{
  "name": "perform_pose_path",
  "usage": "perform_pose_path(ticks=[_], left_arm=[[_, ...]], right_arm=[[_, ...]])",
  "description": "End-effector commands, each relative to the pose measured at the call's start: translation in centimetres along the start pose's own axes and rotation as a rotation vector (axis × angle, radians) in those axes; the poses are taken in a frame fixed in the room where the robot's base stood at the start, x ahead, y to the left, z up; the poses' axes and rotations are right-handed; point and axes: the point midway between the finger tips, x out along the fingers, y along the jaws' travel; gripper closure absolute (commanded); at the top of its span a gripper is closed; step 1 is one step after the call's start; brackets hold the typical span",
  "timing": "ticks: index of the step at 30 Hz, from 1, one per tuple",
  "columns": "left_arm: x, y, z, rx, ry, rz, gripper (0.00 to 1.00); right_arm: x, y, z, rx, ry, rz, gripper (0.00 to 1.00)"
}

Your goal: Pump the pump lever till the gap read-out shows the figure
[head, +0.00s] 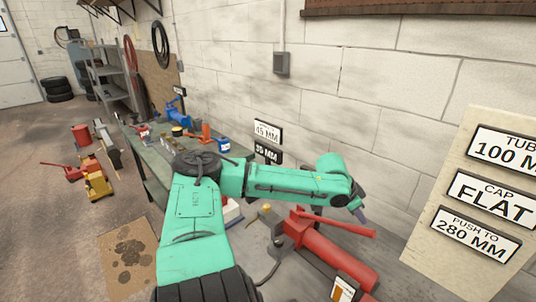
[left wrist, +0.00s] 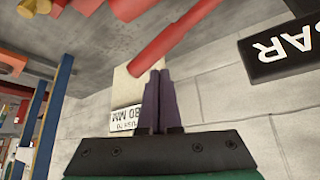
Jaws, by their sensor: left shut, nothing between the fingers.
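The red pump lever (head: 340,223) slopes slightly down to the right above the red pump body (head: 335,262) on the bench. My left gripper (head: 361,216) is shut and empty near the lever's free end. In the left wrist view its dark fingers (left wrist: 158,75) lie close to the end of the red lever (left wrist: 178,42); I cannot tell whether they touch. On the wall, a white plate (head: 267,131) reads about 45 MM, and a dark plate (head: 267,153) below it is partly covered by my arm, its figure unclear. My right gripper is out of view.
A board on the right carries a plate (head: 476,240) reading PUSH TO 280 MM, below CAP FLAT and TUBE 100 MM. A green bench (head: 157,155) with tools stands along the wall. A black plate (left wrist: 285,48) ending in BAR shows in the wrist view.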

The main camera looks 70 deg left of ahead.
Motion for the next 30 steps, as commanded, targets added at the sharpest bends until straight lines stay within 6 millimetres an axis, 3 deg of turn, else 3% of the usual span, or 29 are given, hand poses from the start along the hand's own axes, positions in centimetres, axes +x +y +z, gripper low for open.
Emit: perform_pose_path(ticks=[7, 30], left_arm=[[0.3, 0.0, 0.2, 0.0, 0.0, 0.0, 1.0], [7.4, 0.0, 4.9, -0.001, -0.002, 0.0, 1.0]], right_arm=[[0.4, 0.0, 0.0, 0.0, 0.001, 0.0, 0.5], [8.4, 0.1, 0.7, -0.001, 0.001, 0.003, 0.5]])
